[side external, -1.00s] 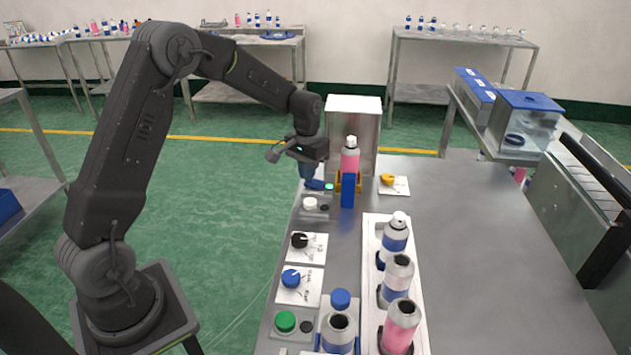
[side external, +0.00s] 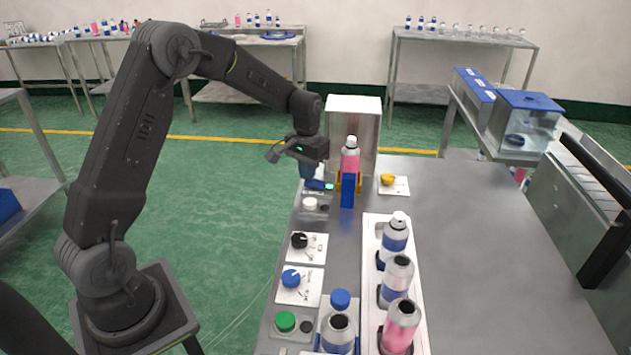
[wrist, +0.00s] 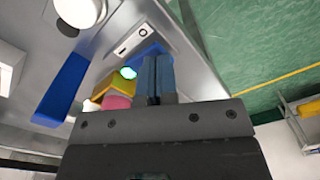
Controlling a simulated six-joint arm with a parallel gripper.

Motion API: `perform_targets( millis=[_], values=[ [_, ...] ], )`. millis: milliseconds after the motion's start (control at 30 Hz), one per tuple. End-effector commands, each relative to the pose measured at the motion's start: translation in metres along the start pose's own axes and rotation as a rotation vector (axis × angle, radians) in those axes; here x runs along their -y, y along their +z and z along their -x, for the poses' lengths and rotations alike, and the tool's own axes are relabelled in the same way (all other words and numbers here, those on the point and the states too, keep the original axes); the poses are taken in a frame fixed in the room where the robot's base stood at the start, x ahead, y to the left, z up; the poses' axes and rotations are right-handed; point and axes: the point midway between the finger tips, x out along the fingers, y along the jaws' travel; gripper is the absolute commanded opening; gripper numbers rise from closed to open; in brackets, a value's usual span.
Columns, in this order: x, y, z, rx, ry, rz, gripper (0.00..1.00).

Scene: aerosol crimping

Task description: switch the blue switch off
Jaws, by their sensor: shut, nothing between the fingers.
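The blue switch (side external: 316,185) sits at the left edge of the steel table, beside a lit green lamp (side external: 329,187). In the wrist view the blue switch (wrist: 147,52) shows just beyond my fingertips, partly hidden by them, next to a plate with I and O marks (wrist: 130,38); the green lamp (wrist: 128,72) glows there too. My gripper (side external: 306,177) points down at the switch, its fingers shut and empty. It also shows in the wrist view (wrist: 157,60). I cannot tell whether the fingertips touch the switch.
A pink can (side external: 350,160) stands in a yellow clamp behind a blue post (side external: 348,190), right of my gripper. A metal box (side external: 354,115) stands behind. A white button (side external: 310,203), black knob (side external: 299,240) and blue knob (side external: 291,278) line the left edge nearer the camera.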

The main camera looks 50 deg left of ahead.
Motion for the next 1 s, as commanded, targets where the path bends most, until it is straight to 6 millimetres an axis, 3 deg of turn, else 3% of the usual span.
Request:
perform_targets(
  millis=[1000],
  values=[
    [-0.0001,-0.0001,-0.0095,0.000,0.000,0.000,0.00]
  ],
)
